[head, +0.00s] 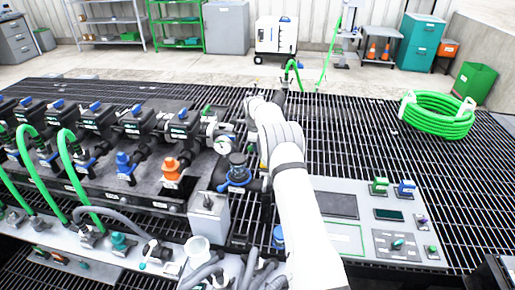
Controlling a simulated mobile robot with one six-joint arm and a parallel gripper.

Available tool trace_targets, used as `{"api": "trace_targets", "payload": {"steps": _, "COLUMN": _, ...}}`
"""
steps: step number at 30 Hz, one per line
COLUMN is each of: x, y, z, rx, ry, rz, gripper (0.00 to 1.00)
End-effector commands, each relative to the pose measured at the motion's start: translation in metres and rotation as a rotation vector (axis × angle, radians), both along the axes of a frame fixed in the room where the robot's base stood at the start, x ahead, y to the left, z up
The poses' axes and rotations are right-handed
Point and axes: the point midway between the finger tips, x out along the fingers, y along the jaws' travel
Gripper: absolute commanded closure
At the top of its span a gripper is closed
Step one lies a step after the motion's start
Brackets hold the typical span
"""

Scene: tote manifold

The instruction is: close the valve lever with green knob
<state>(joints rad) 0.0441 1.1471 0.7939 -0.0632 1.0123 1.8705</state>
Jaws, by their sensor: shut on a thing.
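The black valve manifold (150,150) runs across the left half of the head view, with a row of levers, most tipped in blue. A small green tip (207,109) stands up near the pressure gauge (223,145); it looks like the green knob, but is too small to be sure. My white arm reaches from the bottom edge up to the manifold's right end, with its wrist right of the gauge. The wrist and forearm hide my gripper's fingers, so I cannot see what they touch. The lever's angle cannot be made out.
Green hoses (76,180) loop over the manifold's left part. A control panel (350,235) lies right of my arm. A coiled green hose (438,115) lies on the dark grating. The grating between arm and coil is mostly clear.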

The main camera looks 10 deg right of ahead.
Motion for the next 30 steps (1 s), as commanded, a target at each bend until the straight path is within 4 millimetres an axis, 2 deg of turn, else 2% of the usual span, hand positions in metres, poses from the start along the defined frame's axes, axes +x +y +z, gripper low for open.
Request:
{"api": "trace_targets", "payload": {"steps": 9, "x": 0.0065, "y": -0.0024, "z": 0.0014, "rx": 0.002, "ry": -0.004, "rz": -0.085, "gripper": 1.00}}
{"api": "trace_targets", "payload": {"steps": 21, "x": 0.0073, "y": -0.0033, "z": 0.0022, "rx": 0.001, "ry": -0.006, "rz": -0.093, "gripper": 1.00}}
{"api": "trace_targets", "payload": {"steps": 22, "x": 0.0073, "y": -0.0033, "z": 0.0022, "rx": 0.001, "ry": -0.006, "rz": -0.092, "gripper": 0.86}}
{"api": "trace_targets", "payload": {"steps": 30, "x": 0.0066, "y": -0.0034, "z": 0.0011, "rx": 0.001, "ry": -0.003, "rz": -0.092, "gripper": 0.65}}
